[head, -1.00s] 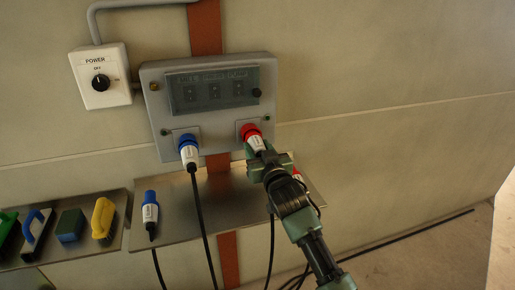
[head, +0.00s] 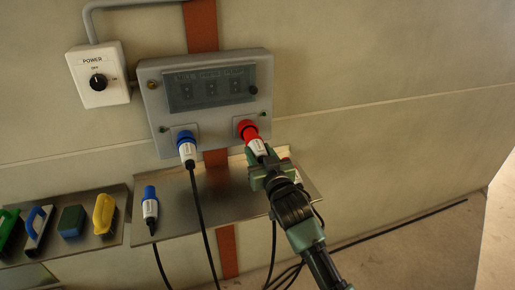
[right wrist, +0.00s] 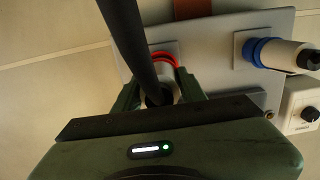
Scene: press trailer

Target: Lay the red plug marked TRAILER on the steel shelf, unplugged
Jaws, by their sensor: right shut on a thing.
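A red plug (head: 257,147) with a white body is at the right socket of the grey panel (head: 205,62). Its red end meets the red socket area; I cannot tell whether it is fully seated. My right gripper (head: 262,165) is shut on the plug's body from below. In the right wrist view, my gripper (right wrist: 160,95) is around the plug, with a red ring (right wrist: 163,57) ahead and a black cable crossing in front. The steel shelf (head: 228,197) is below the panel. The plug's lettering is not readable. My left gripper is not in view.
A blue plug (head: 187,148) is in the left socket. Another red-and-white item (head: 284,153) shows partly behind my gripper. Brushes and a sponge (head: 71,222) lie on the left shelf. A power switch (head: 98,76) is upper left.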

